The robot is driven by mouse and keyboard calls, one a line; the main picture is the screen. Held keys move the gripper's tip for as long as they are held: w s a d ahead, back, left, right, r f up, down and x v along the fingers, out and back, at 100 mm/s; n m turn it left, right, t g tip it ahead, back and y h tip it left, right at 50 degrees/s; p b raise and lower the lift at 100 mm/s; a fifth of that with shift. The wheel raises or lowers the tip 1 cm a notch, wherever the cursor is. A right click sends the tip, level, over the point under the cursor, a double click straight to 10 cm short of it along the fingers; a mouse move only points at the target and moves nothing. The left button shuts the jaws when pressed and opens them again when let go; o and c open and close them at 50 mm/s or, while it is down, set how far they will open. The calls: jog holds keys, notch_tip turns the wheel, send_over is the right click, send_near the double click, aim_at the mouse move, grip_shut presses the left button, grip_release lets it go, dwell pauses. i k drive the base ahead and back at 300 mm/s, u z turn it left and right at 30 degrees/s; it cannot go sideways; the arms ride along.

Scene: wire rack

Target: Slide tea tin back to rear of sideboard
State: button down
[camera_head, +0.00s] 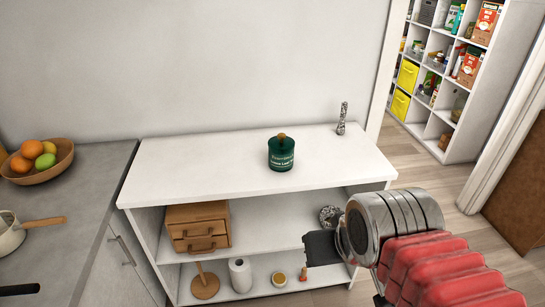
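The tea tin (281,156) is a dark green cylinder with pale lettering and a wooden knob on its lid. It stands upright on the white top of the sideboard (200,165), right of the middle, with bare top behind it up to the wall. My gripper (321,248) is at the lower right, in front of the sideboard and below the level of its top. It is apart from the tin. Only a dark end part shows beyond my arm, so I cannot tell whether the fingers are open or shut.
A speckled slim object (342,118) stands at the sideboard's back right corner. A small wooden drawer box (197,228) and a paper roll (240,275) sit on lower shelves. A grey counter (75,185) with a fruit bowl (62,160) adjoins at left. The top's left half is clear.

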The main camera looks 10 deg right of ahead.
aim_at(278, 162)
jog(key=z, duration=0.05)
jog(key=i, duration=1)
jog(key=k, duration=0.5)
jog(key=u, duration=1.75)
